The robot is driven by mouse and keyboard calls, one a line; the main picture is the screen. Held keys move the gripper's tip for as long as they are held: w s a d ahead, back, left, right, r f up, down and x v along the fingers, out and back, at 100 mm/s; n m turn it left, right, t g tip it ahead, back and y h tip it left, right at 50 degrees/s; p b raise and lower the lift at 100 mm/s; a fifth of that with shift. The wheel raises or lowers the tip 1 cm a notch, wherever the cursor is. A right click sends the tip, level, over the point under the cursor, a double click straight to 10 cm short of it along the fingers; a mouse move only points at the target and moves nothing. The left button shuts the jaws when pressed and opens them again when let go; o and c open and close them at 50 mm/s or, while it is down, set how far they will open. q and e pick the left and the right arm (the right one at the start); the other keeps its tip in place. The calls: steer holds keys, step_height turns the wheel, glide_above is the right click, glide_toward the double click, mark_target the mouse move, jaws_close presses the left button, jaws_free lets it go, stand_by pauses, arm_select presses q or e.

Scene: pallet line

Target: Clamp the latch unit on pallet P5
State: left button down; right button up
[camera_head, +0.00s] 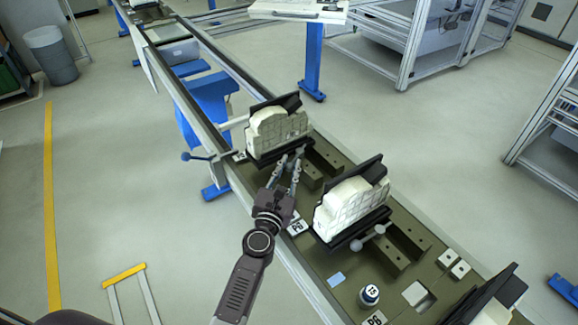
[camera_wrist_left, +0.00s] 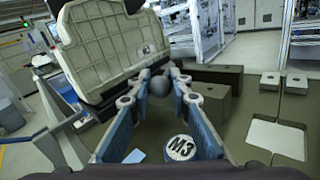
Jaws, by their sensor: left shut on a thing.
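My left gripper (camera_head: 290,161) reaches in over the conveyor to the far pallet's latch unit (camera_head: 278,129), a cream ribbed panel in a black holder. In the left wrist view its two fingers (camera_wrist_left: 156,90) stand either side of a grey ball knob (camera_wrist_left: 159,86) and are shut on it, at the foot of the cream panel (camera_wrist_left: 105,40). A round cap marked M3 (camera_wrist_left: 180,147) lies below the fingers. A white label (camera_head: 298,224), hard to read, lies beside the gripper. My right gripper is not in view.
Further right are a round numbered cap (camera_head: 369,294), a P6 label (camera_head: 375,318) and another black holder (camera_head: 490,295). The conveyor rail (camera_head: 195,120) runs along the left.

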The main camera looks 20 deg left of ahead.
arm_select(q)
steer(key=c, duration=1.8)
jaws_free()
steer(key=shift+o, duration=0.2)
steer(key=shift+s, duration=0.3)
steer(key=s, duration=1.1)
steer(key=shift+s+a, duration=0.1)
steer(key=shift+s, duration=0.1)
steer(key=shift+c, duration=0.6)
